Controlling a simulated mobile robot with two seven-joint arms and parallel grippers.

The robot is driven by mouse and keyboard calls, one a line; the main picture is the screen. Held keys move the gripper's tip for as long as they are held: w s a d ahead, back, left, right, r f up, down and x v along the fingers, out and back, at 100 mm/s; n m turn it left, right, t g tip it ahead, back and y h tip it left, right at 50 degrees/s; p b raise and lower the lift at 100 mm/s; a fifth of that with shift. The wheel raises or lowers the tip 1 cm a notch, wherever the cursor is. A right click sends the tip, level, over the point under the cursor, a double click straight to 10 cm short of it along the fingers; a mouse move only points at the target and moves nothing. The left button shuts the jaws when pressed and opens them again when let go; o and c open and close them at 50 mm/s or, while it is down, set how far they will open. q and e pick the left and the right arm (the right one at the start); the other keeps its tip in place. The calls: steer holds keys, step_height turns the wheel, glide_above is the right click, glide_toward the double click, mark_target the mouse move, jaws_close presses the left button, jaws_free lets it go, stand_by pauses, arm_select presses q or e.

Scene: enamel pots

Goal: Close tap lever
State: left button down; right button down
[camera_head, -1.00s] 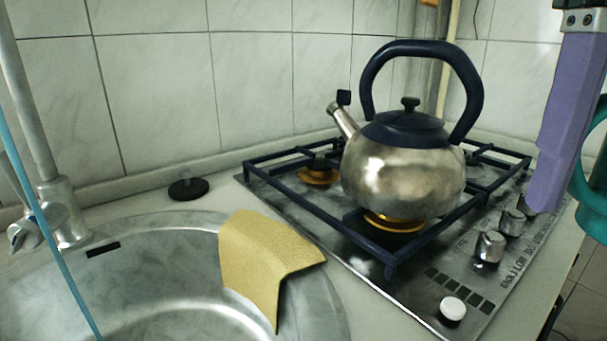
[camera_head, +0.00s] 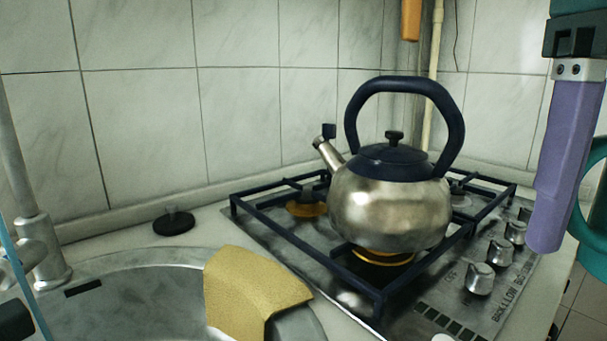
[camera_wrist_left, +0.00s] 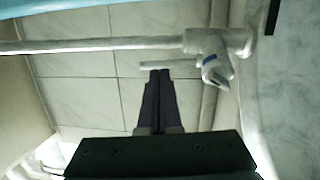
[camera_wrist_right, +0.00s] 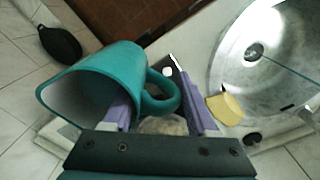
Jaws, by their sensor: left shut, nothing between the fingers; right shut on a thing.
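The metal tap (camera_head: 45,250) stands at the left of the sink in the head view, partly cut off by the frame edge. In the left wrist view the tap (camera_wrist_left: 225,42) shows its long spout and a short lever (camera_wrist_left: 216,72) with a blue mark. My left gripper (camera_wrist_left: 160,73) is shut and empty, its dark fingers pointing toward the tap, left of the lever in that view; contact cannot be told. My right gripper (camera_wrist_right: 150,88) is shut on a teal mug (camera_wrist_right: 90,85), also at the right in the head view (camera_head: 592,215).
A steel kettle (camera_head: 390,210) stands on the gas hob (camera_head: 300,255). A yellow cloth (camera_head: 250,295) hangs over the rim of the sink (camera_head: 130,295). A black plug (camera_head: 174,222) lies behind the sink. The tiled wall (camera_head: 135,120) closes off the back.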

arm_select(q)
steer(key=shift+x, duration=1.15)
steer(key=shift+w+a+r+p, duration=0.2)
steer(key=shift+w+r+p, duration=0.1)
steer(key=shift+w, duration=0.2)
arm_select(e)
steer(key=shift+r, duration=0.3)
arm_select(q)
steer(key=shift+w, duration=0.2)
arm_select(e)
steer(key=shift+s+r, duration=0.15)
arm_select(q)
steer(key=shift+f, duration=0.15)
arm_select(e)
steer(key=shift+s+d, duration=0.1)
steer(key=shift+s, duration=0.05)
